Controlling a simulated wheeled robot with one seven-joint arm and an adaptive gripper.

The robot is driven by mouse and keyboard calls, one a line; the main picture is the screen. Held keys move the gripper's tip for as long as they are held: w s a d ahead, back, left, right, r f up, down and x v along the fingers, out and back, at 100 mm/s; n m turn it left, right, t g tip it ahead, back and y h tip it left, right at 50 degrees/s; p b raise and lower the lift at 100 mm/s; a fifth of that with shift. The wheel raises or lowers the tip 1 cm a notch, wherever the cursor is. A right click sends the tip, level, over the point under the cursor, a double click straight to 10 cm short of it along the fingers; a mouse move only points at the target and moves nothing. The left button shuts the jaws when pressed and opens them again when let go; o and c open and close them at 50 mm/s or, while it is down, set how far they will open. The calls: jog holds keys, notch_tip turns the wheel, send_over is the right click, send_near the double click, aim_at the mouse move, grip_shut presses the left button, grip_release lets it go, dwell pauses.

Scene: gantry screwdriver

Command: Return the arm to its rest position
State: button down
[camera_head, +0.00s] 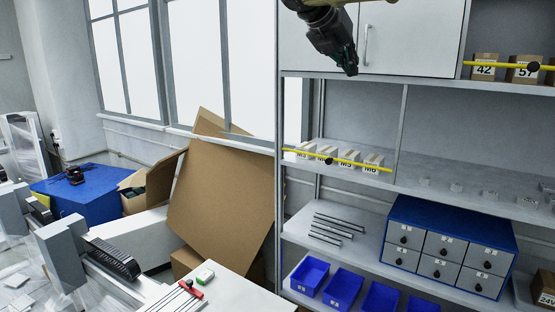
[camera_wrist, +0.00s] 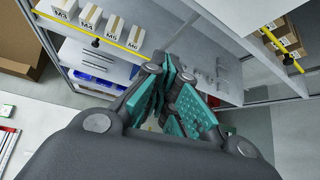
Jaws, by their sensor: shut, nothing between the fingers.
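My gripper (camera_head: 350,68) hangs at the top middle of the head view, in front of the white cupboard door (camera_head: 415,38) of the shelf unit. It points down. In the wrist view my gripper (camera_wrist: 165,78) shows its teal finger pads together, with nothing between them. The arm behind it runs up out of the head view, so most of it is hidden.
A shelf (camera_head: 440,187) below holds small labelled boxes (camera_head: 345,160) behind a yellow bar. Lower down are a blue drawer cabinet (camera_head: 450,245) and blue bins (camera_head: 343,288). A large cardboard sheet (camera_head: 222,205) leans left of the unit. A white table (camera_head: 225,290) stands in front.

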jog(key=w+f+n+t+h, duration=0.1)
jog(key=w+f+n, duration=0.2)
jog(key=f, duration=0.5)
jog(key=w+f+n, duration=0.2)
jog(key=w+f, duration=0.2)
jog(key=f, duration=0.5)
notch_tip(320, 180, down, 28)
jog(key=n+t+y, duration=0.1)
jog(key=n+t, duration=0.1)
jog(key=n, duration=1)
jog(key=s+f+n+y, duration=0.1)
jog(key=s+f+n, duration=0.3)
jog(key=f, duration=0.5)
jog(key=s+f+n+y, duration=0.2)
jog(key=s+f+n, duration=0.1)
jog(key=f, duration=0.5)
jog(key=s+d+f+n+g+y, duration=0.1)
jog(key=s+f+n+g+y, duration=0.25)
jog(key=s+f+n, duration=1.15)
jog(key=s+d+f+g, duration=0.1)
jog(key=s+f, duration=0.3)
jog(key=s, duration=0.7)
jog(key=s+d+f+n+g, duration=0.1)
jog(key=s+d+f+g, duration=0.1)
jog(key=s, duration=1)
jog(key=s+d+f+n+g+y, duration=0.1)
jog(key=s+f+g, duration=0.3)
jog(key=s+f, duration=0.3)
jog(key=s, duration=0.5)
jog(key=shift+d, duration=0.4)
